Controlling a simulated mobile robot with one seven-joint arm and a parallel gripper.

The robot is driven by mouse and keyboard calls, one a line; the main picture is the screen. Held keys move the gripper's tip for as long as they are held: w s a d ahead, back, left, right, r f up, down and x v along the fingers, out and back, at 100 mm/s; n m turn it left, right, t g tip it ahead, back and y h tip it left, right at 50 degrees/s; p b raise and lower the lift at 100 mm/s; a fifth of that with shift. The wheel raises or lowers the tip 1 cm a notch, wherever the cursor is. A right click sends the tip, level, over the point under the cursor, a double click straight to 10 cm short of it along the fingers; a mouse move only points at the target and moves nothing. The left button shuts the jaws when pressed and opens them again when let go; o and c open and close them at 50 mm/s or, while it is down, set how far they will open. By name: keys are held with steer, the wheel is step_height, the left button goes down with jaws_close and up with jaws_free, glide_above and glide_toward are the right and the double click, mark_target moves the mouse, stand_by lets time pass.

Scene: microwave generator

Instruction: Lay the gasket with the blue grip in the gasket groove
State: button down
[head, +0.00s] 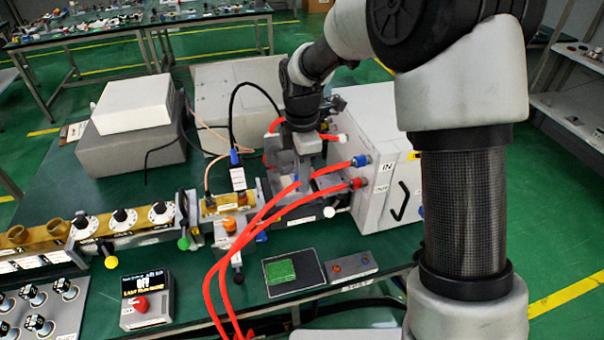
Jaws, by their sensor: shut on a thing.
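My gripper (299,170) points down over the metal assembly in the middle of the bench, left of the white cabinet. The gasket's ring cannot be made out at this size. The gasket groove cannot be made out either; the gripper and red hoses cover much of that spot. I cannot tell whether the gasket touches anything below.
Red hoses (262,218) run from the white cabinet (378,150) across the assembly to the front edge. A brass waveguide row (130,228) lies left. A green pad on a black mat (312,280), a small control box (351,266) and a display unit (147,299) stand in front.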

steer(key=shift+f, duration=0.1)
step_height(320, 180, down, 9)
steer(key=b, duration=0.6)
steer(key=shift+r, duration=0.2)
stand_by(0.4)
steer(key=c, duration=1.5)
jaws_free()
